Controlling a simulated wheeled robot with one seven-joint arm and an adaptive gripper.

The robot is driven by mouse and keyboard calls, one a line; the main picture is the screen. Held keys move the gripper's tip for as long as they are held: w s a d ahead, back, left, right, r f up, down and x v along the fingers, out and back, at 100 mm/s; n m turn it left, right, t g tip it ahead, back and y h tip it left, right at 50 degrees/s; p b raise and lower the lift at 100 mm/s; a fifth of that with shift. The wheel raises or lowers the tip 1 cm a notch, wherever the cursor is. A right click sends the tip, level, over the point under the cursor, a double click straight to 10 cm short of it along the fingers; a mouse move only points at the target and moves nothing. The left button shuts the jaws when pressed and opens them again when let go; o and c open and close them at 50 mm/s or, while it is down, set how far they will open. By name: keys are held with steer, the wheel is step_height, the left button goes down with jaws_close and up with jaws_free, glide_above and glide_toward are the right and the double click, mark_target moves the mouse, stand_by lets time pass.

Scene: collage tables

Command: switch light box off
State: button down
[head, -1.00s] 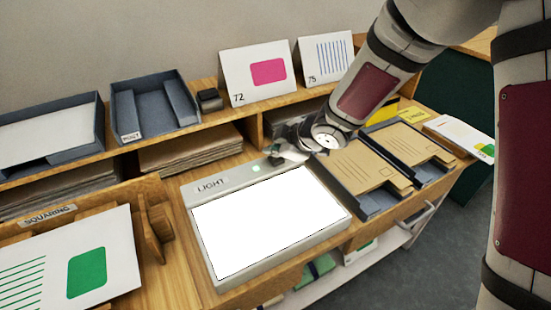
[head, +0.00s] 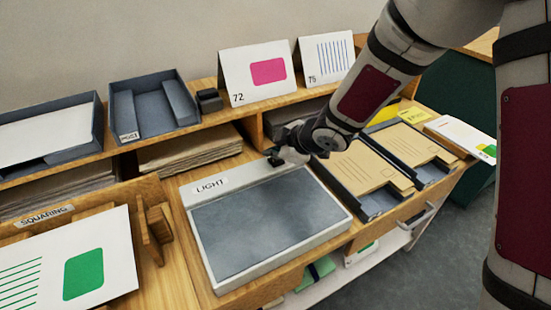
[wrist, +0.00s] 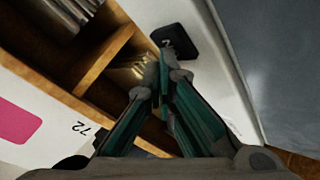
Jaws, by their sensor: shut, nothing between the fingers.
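The light box (head: 190,235), labelled LIGHT, lies on the desk with a pale frame. Its panel (head: 270,222) is dark grey and unlit. My gripper (head: 279,158) is shut and empty, low at the far right corner of the box's frame. In the wrist view its closed fingers (wrist: 163,95) point at a black switch (wrist: 176,40) on the pale frame. The dark panel shows at the right of that view (wrist: 285,60). I cannot tell whether the fingertips touch the switch.
Trays with brown envelopes (head: 365,170) stand close to the right of the box. A shelf with cards (head: 255,72) and a grey tray (head: 155,105) runs behind. A squaring station (head: 85,265) with a printed sheet is at the left.

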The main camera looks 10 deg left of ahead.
mark_target(274, 161)
steer(key=shift+r+p, duration=0.7)
steer(key=shift+p, duration=0.1)
steer(key=shift+r, duration=0.15)
step_height(274, 161, up, 6)
steer(key=p, duration=0.7)
stand_by(0.3)
